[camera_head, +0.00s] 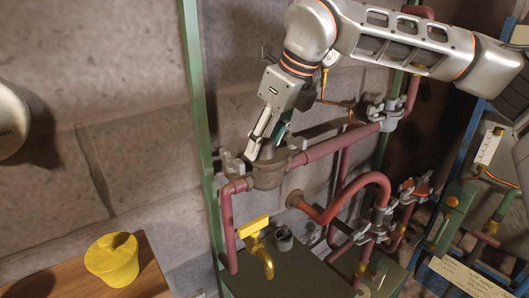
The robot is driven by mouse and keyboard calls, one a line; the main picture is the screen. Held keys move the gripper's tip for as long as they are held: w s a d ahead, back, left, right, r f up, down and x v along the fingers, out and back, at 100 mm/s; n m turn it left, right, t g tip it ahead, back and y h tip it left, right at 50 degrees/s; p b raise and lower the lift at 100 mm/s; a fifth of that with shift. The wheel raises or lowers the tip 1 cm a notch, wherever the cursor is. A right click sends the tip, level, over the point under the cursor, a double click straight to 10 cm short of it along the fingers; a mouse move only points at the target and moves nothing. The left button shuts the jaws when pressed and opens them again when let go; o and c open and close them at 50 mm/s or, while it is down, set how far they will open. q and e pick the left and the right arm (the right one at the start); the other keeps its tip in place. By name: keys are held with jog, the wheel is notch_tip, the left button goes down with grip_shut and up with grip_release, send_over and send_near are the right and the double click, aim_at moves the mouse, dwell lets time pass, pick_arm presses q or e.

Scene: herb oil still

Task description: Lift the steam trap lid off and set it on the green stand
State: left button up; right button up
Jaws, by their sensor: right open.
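The steam trap (268,178) is a brownish round body set in the dark red pipework at the centre. Its lid is largely hidden behind my right gripper (262,148), and I cannot make out its edge. The gripper points down at the top of the trap with its jaws apart. I cannot tell whether the fingers touch the lid. A dark green flat top (315,272) lies below the pipes and may be the green stand. My left gripper is not in view.
A brass tap with a yellow handle (254,226) and a small grey cup-like part (284,238) are below the trap. A yellow pot (113,259) stands on a wooden surface (150,284) at lower left. A green post (199,110) rises left of the trap.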

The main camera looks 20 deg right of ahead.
aim_at(266, 141)
grip_shut()
